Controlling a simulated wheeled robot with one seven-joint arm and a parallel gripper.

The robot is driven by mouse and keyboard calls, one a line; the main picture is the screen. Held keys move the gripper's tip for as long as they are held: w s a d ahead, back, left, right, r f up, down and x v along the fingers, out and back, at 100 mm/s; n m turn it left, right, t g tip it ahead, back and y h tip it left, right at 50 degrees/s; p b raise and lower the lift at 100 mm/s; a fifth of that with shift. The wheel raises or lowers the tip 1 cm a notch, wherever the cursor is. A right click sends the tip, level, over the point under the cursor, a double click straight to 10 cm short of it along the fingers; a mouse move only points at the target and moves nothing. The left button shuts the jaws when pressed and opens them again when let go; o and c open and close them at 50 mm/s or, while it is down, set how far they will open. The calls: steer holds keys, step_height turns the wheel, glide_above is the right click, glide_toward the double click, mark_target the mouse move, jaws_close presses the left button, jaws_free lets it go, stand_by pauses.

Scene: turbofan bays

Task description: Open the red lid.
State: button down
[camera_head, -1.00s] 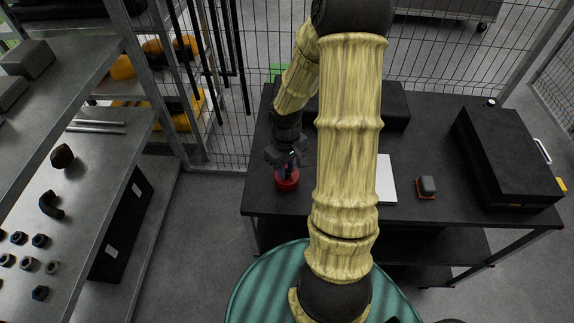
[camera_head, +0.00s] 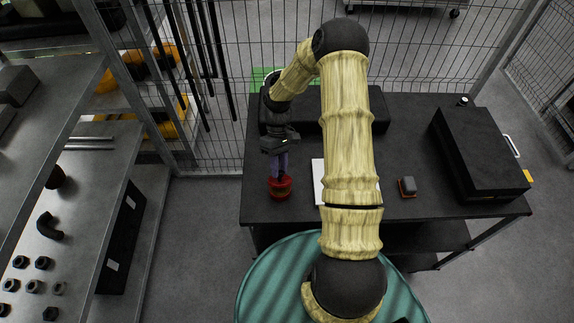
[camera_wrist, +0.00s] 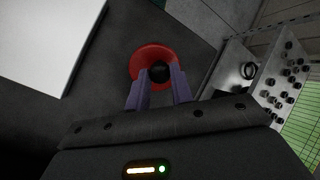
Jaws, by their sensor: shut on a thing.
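The red lid (camera_head: 280,182) is round with a black knob (camera_wrist: 159,69) at its centre. It is at the front left of the black table, and its red disc also shows in the wrist view (camera_wrist: 141,58). My gripper (camera_head: 279,175) comes down on it from above, with its purple fingers on either side of the knob. It is shut on the knob. A dark band crosses the red shape in the head view, with more red below it. I cannot tell whether the lid is raised clear of what is under it.
The black table (camera_head: 410,130) also bears a white sheet (camera_head: 318,180), a small grey block (camera_head: 408,186) on an orange-edged base, and a large black case (camera_head: 480,150) at the right. A metal shelf (camera_head: 85,215) with parts stands at the left. Wire fencing runs behind the table.

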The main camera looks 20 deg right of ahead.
steer(key=shift+w+d+r+g+y, duration=0.15)
steer(key=shift+w+g+y, duration=0.15)
steer(key=shift+w+g, duration=0.15)
steer(key=c, duration=1.2)
jaws_free()
steer(key=b+v, duration=0.5)
steer(key=v, duration=1.2)
steer(key=shift+w+b, duration=0.25)
steer(key=shift+b, duration=0.05)
